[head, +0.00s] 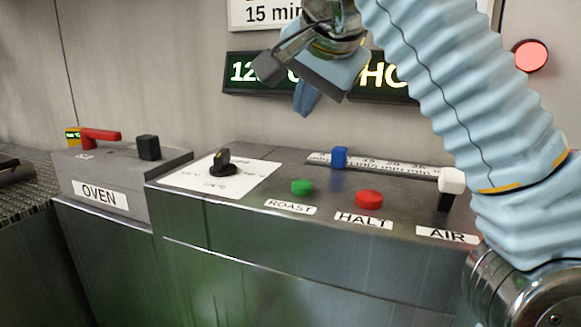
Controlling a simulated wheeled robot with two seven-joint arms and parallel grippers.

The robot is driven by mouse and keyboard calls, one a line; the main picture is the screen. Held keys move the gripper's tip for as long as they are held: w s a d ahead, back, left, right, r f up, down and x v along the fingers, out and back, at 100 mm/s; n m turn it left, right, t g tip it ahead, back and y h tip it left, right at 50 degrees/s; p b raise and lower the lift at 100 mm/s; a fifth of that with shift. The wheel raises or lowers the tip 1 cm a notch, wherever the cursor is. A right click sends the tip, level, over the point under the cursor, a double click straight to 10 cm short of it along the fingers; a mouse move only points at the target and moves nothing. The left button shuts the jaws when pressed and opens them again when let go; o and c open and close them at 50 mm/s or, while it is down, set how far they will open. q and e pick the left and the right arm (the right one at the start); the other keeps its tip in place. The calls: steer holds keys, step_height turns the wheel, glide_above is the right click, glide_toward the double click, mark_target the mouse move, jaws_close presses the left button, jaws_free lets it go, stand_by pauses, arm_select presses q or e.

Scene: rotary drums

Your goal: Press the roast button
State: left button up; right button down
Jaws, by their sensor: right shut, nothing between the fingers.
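The roast button is a green round knob (302,187) on the grey console top, above a white ROAST label (291,207). Nothing touches it. My right gripper (306,101) hangs in front of the wall display, higher in the picture than the green button. It is shut and empty, and clear of the controls. My right arm comes in from the right in a pale blue ribbed sleeve. My left gripper is out of view.
A red HALT button (369,199) is close to the right of the green one. A white-topped AIR lever (450,187), blue slider (339,157) and black dial (223,164) stand nearby. The OVEN box (98,195) with a red handle (101,136) is left. My arm hides part of the display (236,88).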

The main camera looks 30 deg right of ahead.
mark_target(305, 186)
steer(key=shift+w, duration=0.15)
step_height(305, 186, down, 3)
steer(key=shift+d+f, duration=0.1)
steer(key=shift+f, duration=0.1)
step_height(305, 186, down, 4)
steer(key=b, duration=0.3)
steer(key=shift+f+b, duration=0.6)
steer(key=shift+f, duration=0.1)
stand_by(1.6)
steer(key=shift+f, duration=0.4)
